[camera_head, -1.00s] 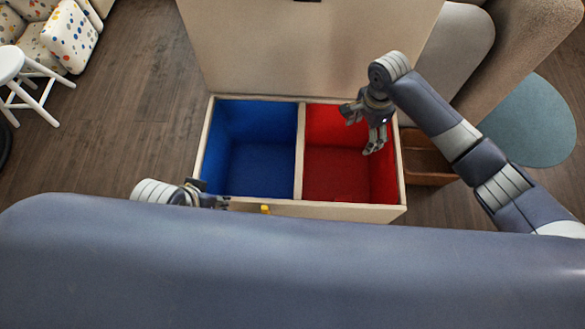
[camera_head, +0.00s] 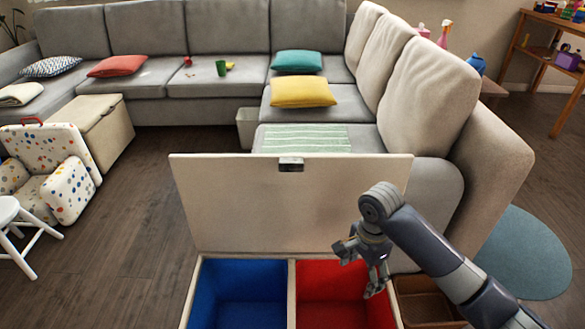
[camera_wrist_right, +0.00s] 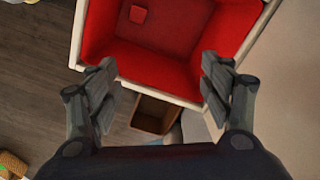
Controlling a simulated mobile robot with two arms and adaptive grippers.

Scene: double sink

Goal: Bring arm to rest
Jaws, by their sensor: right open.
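My right gripper (camera_head: 361,268) is open and empty, with its fingers over the red compartment (camera_head: 320,310) of a beige chest. The chest also has a blue compartment (camera_head: 235,300), and its lid (camera_head: 290,205) stands raised at the back. In the right wrist view the two fingers of the gripper (camera_wrist_right: 160,80) are spread apart, with the red compartment's inner wall (camera_wrist_right: 200,75) beyond them. A small red block-like thing (camera_wrist_right: 137,14) shows inside that compartment. My left gripper is not in view.
An open brown box (camera_head: 425,303) stands on the floor right of the chest. A grey corner sofa (camera_head: 185,60) with cushions lies behind. A white stool (camera_head: 15,225) and a spotted chair (camera_head: 68,193) are at the left. The wooden floor (camera_head: 110,265) left of the chest is clear.

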